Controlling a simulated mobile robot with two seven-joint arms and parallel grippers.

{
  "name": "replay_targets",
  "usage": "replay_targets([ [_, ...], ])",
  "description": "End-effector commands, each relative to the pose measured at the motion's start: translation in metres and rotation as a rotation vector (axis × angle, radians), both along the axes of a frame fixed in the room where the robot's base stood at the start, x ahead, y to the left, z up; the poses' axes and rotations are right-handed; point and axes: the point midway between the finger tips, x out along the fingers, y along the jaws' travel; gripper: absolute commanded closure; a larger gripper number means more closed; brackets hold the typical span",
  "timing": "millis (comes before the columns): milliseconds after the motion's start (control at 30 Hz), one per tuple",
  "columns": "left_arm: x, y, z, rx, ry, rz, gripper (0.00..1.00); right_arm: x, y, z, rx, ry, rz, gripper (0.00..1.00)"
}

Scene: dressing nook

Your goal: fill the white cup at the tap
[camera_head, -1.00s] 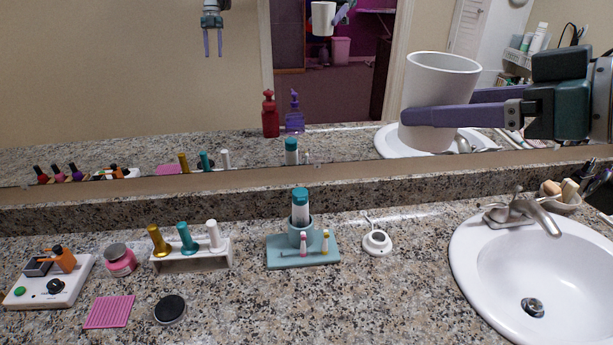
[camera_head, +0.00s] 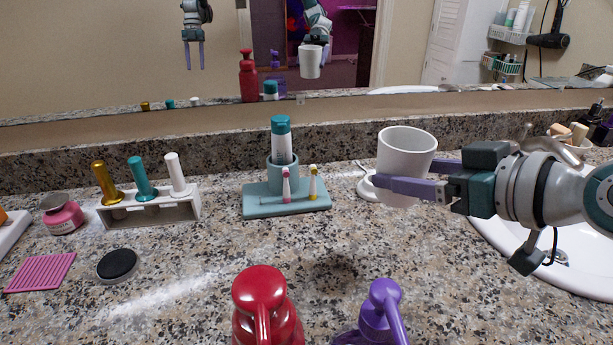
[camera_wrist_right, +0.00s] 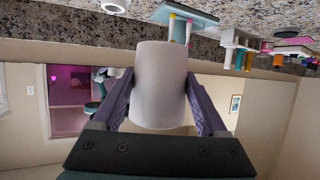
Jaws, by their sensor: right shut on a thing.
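The white cup (camera_head: 405,145) is held upright in front of the small white round stand, left of the sink. My right gripper (camera_head: 412,186) comes in from the right and is shut around the cup's sides. The right wrist view also shows the cup (camera_wrist_right: 160,85) between the purple fingers (camera_wrist_right: 160,103). The cup's visible inner wall is plain white; its bottom is hidden. My left gripper shows only as a mirror reflection, fingers pointing down.
A teal tray (camera_head: 290,205) with a teal-capped bottle (camera_head: 281,138) and two brush heads stands left of the cup. A red pump bottle (camera_head: 264,300) and a purple one (camera_head: 380,315) stand in front. Bare counter lies between them and the cup.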

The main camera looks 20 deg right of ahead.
Motion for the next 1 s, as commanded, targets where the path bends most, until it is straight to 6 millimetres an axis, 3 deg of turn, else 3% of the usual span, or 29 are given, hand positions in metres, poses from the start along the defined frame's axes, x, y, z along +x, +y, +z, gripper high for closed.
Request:
replay_targets([
  [33,0.000,0.000,-0.016,0.000,0.000,0.000,0.50,0.000,0.000,-0.024,0.002,0.003,-0.001,0.87],
  [200,0.000,0.000,-0.037,0.000,0.000,0.000,0.50,0.000,0.000,-0.063,0.001,0.000,0.000,0.87],
  [433,0.000,0.001,-0.048,0.005,0.000,-0.004,0.50,0.000,0.000,-0.083,0.000,-0.001,0.000,0.87],
  [600,0.000,0.002,-0.069,0.009,0.000,-0.006,0.50,0.000,0.000,-0.113,0.000,0.000,0.000,0.87],
  [1000,0.000,0.003,-0.072,0.011,0.000,-0.007,0.50,0.000,0.000,-0.119,-0.001,-0.001,0.000,0.87],
])
